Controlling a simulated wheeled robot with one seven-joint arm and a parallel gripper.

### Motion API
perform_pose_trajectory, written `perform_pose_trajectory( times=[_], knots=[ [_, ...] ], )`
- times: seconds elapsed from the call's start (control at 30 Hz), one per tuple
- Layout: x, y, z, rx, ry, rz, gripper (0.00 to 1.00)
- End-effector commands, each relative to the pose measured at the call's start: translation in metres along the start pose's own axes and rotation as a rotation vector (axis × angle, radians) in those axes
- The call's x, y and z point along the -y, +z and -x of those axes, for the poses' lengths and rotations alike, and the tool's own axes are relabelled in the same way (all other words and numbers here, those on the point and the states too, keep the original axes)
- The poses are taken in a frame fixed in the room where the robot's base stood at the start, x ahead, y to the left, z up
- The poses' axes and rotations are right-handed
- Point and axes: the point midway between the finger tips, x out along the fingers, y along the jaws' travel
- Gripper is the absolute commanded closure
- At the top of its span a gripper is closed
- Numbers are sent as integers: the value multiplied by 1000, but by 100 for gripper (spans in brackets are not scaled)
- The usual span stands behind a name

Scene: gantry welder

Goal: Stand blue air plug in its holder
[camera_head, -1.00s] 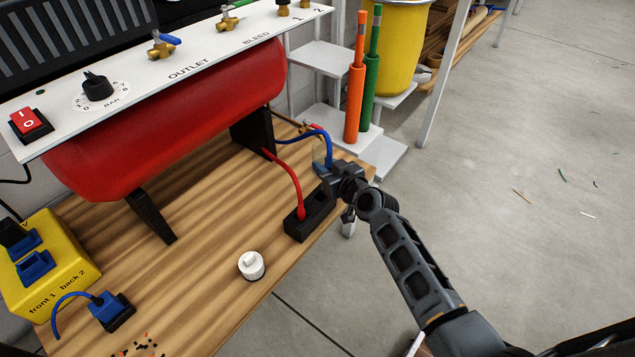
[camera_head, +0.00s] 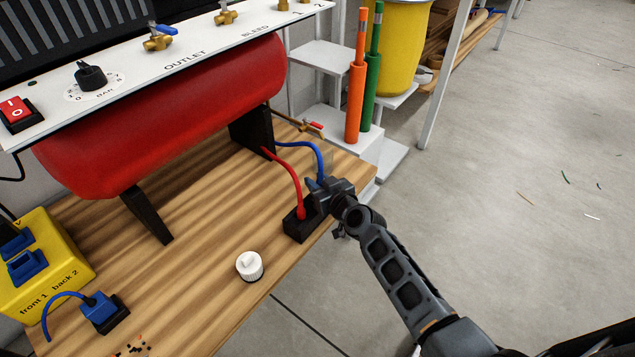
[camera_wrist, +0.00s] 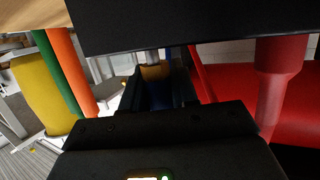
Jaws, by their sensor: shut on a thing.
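The holder is a black block (camera_head: 298,228) near the right edge of the wooden bench, with a red plug (camera_head: 300,212) standing in it. My gripper (camera_head: 317,186) is at the holder's right end, shut on the blue air plug, whose blue hose (camera_head: 319,155) rises from the jaws and curves back left. In the wrist view the plug's brass and blue body (camera_wrist: 155,73) is between the dark fingers. Its metal tip meets the holder's edge (camera_wrist: 200,22) there; I cannot tell whether it is in the hole. The red plug (camera_wrist: 281,58) is beside it.
A red tank (camera_head: 165,120) stands behind, under a white panel (camera_head: 190,45). A white ribbed knob (camera_head: 250,266) sits on the bench in front of the holder. A yellow box (camera_head: 45,265) is at left. Orange and green rods (camera_head: 356,90) stand beyond the bench.

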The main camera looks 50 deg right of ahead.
Motion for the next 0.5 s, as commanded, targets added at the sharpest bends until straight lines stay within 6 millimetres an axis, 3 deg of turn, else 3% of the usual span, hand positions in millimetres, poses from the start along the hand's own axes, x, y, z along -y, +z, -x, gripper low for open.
perform_pose_trajectory(
  times=[0.5],
  knots=[
    [0,10,-3,0,0,0,100]
  ],
)
